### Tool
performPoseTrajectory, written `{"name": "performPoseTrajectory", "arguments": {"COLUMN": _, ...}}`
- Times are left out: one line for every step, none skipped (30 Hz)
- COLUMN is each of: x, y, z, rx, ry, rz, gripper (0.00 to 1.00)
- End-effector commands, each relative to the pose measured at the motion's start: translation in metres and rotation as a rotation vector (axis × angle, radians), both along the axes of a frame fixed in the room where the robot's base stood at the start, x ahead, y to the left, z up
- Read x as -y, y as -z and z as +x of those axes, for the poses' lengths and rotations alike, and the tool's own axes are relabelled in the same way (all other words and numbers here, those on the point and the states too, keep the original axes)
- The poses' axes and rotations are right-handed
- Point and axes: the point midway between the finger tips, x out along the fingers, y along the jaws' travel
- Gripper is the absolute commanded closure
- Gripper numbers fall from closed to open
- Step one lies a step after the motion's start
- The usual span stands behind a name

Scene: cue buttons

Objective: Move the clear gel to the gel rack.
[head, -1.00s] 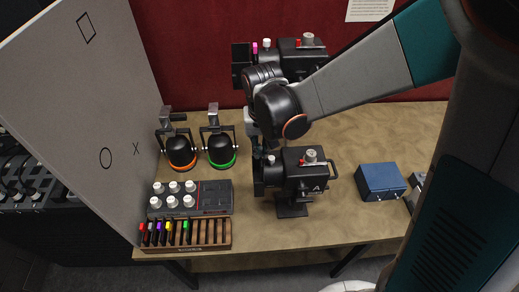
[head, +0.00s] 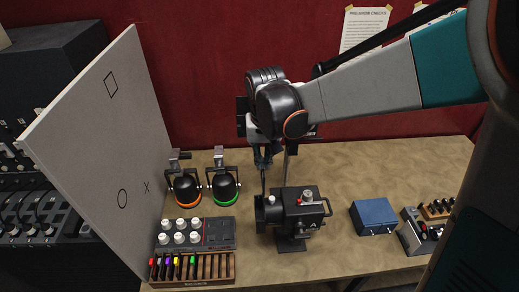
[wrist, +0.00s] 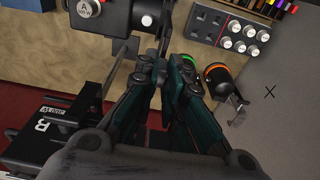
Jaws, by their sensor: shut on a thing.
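My gripper (head: 263,163) points down above the front end of black lamp A (head: 302,222). It also shows in the wrist view (wrist: 166,70), its fingers close together. A thin dark upright piece (head: 263,182) hangs under the fingertips in the head view; it appears to be the clear gel, edge-on. Its face and tab cannot be made out. In the wrist view the fingers hide most of it. The gel rack (head: 217,268) is a wooden slotted rack at the table's front left. Several colour-tabbed gels stand in its left part; its right slots look empty.
A grey panel (head: 110,150) stands along the left side. Two hanging-style lamps (head: 185,188) (head: 224,185) and a knob box (head: 200,235) stand near it. Lamp B (wrist: 55,125) is behind my gripper. A blue box (head: 374,216) sits right.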

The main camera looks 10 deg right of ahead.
Motion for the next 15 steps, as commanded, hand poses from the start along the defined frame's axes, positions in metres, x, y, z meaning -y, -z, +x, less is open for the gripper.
{"name": "performPoseTrajectory", "arguments": {"x": 0.0001, "y": -0.0004, "z": 0.0, "rx": 0.0, "ry": 0.0, "rz": 0.0, "gripper": 1.0}}
{"name": "performPoseTrajectory", "arguments": {"x": 0.0001, "y": -0.0003, "z": 0.0001, "rx": 0.0, "ry": 0.0, "rz": 0.0, "gripper": 1.0}}
{"name": "performPoseTrajectory", "arguments": {"x": 0.0001, "y": -0.0001, "z": 0.0001, "rx": 0.0, "ry": 0.0, "rz": 0.0, "gripper": 1.0}}
{"name": "performPoseTrajectory", "arguments": {"x": 0.0001, "y": 0.0, "z": 0.0, "rx": 0.0, "ry": 0.0, "rz": 0.0, "gripper": 1.0}}
{"name": "performPoseTrajectory", "arguments": {"x": 0.0, "y": 0.0, "z": 0.0, "rx": 0.0, "ry": 0.0, "rz": 0.0, "gripper": 1.0}}
{"name": "performPoseTrajectory", "arguments": {"x": 0.0, "y": 0.0001, "z": 0.0, "rx": 0.0, "ry": 0.0, "rz": 0.0, "gripper": 1.0}}
{"name": "performPoseTrajectory", "arguments": {"x": 0.0, "y": 0.0001, "z": 0.0, "rx": 0.0, "ry": 0.0, "rz": 0.0, "gripper": 1.0}}
{"name": "performPoseTrajectory", "arguments": {"x": 0.0, "y": 0.0, "z": 0.0, "rx": 0.0, "ry": 0.0, "rz": 0.0, "gripper": 1.0}}
{"name": "performPoseTrajectory", "arguments": {"x": 0.0, "y": -0.0004, "z": 0.0, "rx": 0.0, "ry": 0.0, "rz": 0.0, "gripper": 1.0}}
{"name": "performPoseTrajectory", "arguments": {"x": 0.0, "y": -0.0011, "z": 0.0, "rx": 0.0, "ry": 0.0, "rz": 0.0, "gripper": 1.0}}
{"name": "performPoseTrajectory", "arguments": {"x": 0.0, "y": -0.0021, "z": -0.0001, "rx": 0.0, "ry": 0.0, "rz": 0.0, "gripper": 1.0}}
{"name": "performPoseTrajectory", "arguments": {"x": 0.0, "y": -0.0037, "z": 0.0, "rx": 0.0, "ry": 0.0, "rz": 0.0, "gripper": 1.0}}
{"name": "performPoseTrajectory", "arguments": {"x": 0.0, "y": -0.0052, "z": -0.0001, "rx": 0.0, "ry": 0.0, "rz": 0.0, "gripper": 1.0}}
{"name": "performPoseTrajectory", "arguments": {"x": 0.0, "y": -0.0067, "z": -0.0001, "rx": 0.0, "ry": 0.0, "rz": 0.0, "gripper": 1.0}}
{"name": "performPoseTrajectory", "arguments": {"x": 0.0, "y": -0.0087, "z": -0.0002, "rx": 0.0, "ry": 0.0, "rz": 0.0, "gripper": 1.0}}
